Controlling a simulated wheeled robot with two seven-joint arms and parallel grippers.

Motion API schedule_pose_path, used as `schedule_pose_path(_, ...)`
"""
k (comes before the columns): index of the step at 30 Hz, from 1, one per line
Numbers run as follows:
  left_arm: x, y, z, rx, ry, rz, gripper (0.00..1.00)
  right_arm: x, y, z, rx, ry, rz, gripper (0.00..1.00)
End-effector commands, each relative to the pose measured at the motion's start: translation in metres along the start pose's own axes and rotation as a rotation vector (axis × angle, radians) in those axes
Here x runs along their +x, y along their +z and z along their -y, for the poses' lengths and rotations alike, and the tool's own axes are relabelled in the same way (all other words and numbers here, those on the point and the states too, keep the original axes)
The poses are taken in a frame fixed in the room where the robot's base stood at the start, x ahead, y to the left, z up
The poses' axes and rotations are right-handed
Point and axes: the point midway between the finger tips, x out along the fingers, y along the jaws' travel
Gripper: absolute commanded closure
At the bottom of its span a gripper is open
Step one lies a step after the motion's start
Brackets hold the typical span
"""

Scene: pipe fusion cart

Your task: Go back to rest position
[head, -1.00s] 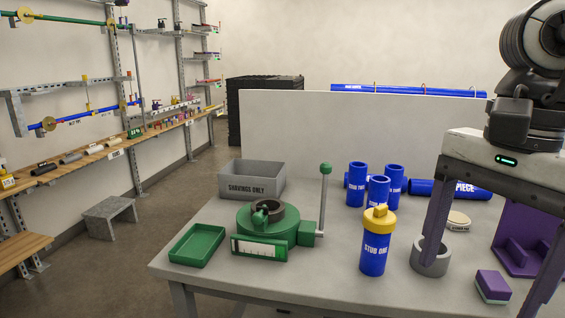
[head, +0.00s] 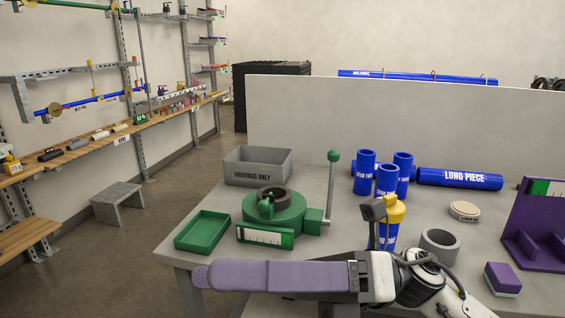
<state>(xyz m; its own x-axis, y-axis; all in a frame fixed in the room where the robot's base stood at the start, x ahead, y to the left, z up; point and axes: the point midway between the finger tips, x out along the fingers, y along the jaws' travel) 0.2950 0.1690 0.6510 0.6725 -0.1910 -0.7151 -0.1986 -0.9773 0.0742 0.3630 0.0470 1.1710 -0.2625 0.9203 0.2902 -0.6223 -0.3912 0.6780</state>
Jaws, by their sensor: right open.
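My right gripper (head: 203,276) lies low across the front of the table, its purple fingers pointing left and seen from the side. It is open and nothing shows between its fingers. The wrist and forearm reach in from the lower right. My left gripper is out of view.

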Motion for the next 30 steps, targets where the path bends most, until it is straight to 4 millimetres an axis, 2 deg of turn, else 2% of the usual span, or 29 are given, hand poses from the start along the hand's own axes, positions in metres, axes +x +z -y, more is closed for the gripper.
schedule_pose_path(1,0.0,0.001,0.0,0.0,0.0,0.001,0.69,-0.007,0.009,0.012,0.118,0.014,0.144,0.2)
schedule_pose_path(4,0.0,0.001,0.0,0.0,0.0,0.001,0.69,-0.033,0.029,0.042,0.345,0.026,0.421,0.2)
schedule_pose_path(6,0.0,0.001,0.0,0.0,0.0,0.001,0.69,-0.061,0.034,0.07,0.512,0.029,0.615,0.2)
schedule_pose_path(8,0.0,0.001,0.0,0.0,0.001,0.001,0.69,-0.089,0.03,0.097,0.658,0.029,0.782,0.2)
schedule_pose_path(11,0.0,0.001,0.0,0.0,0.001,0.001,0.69,-0.143,0.005,0.145,0.901,0.022,1.058,0.2)
schedule_pose_path(12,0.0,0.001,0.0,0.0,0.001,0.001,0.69,-0.163,-0.011,0.162,0.989,0.017,1.16,0.2)
schedule_pose_path(14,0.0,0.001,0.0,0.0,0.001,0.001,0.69,-0.192,-0.039,0.185,1.114,0.009,1.302,0.2)
schedule_pose_path(17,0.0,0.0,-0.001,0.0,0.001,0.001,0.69,-0.234,-0.095,0.215,1.302,-0.007,1.525,0.2)
schedule_pose_path(20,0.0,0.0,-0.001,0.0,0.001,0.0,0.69,-0.27,-0.161,0.234,1.474,-0.025,1.736,0.2)
schedule_pose_path(21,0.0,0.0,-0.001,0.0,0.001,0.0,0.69,-0.281,-0.189,0.239,1.538,-0.033,1.817,0.2)
schedule_pose_path(24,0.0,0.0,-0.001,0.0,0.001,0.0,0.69,-0.305,-0.259,0.244,1.682,-0.054,2.01,0.2)
schedule_pose_path(27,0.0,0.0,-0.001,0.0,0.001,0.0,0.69,-0.32,-0.32,0.24,1.795,-0.072,2.17,0.2)
schedule_pose_path(30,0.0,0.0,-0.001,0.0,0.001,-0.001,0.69,-0.327,-0.364,0.234,1.87,-0.088,2.287,0.2)
